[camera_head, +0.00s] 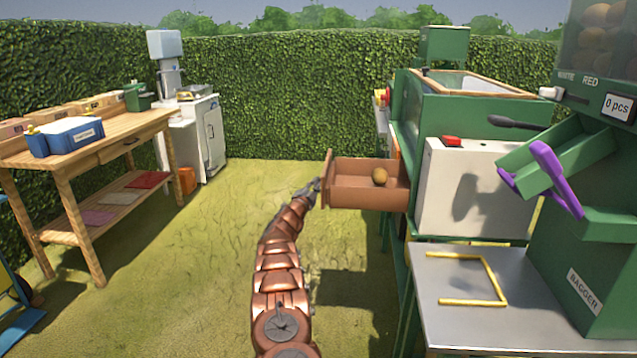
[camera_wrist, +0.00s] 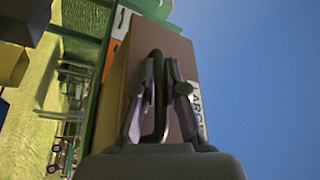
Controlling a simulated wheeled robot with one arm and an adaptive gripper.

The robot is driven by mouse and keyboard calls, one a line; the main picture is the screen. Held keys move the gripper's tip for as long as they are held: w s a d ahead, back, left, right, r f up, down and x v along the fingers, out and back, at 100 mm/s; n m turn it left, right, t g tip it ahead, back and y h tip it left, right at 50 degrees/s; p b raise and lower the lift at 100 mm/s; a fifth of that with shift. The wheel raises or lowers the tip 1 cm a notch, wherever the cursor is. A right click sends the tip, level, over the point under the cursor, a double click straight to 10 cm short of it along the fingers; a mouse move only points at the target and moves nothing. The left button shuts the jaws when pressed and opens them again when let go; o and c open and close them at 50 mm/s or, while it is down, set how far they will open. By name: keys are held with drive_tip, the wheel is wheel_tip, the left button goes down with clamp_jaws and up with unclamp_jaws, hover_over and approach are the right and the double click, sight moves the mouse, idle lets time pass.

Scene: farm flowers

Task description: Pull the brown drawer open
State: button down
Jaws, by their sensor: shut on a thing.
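The brown drawer (camera_head: 365,184) sticks out to the left from the green machine (camera_head: 462,112), and its inside shows from above. A label with partly hidden letters is on that panel.
A wooden workbench (camera_head: 118,141) with a blue box stands at the left. The grass between it and the drawer is open. At the right are a metal table (camera_head: 455,310) with a yellow frame and a green bagger (camera_head: 590,285) with purple handles.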

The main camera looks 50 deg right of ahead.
drive_tip(key=shift+w+a+r, duration=0.15)
drive_tip(key=shift+w+a, duration=0.15)
drive_tip(key=shift+w, duration=0.4)
drive_tip(key=c, duration=1.5)
unclamp_jaws()
drive_tip(key=shift+a, duration=0.1)
drive_tip(key=shift+a, duration=0.1)
drive_tip(key=v, duration=1.2)
drive_tip(key=shift+w, duration=0.1)
drive_tip(key=shift+w, duration=0.1)
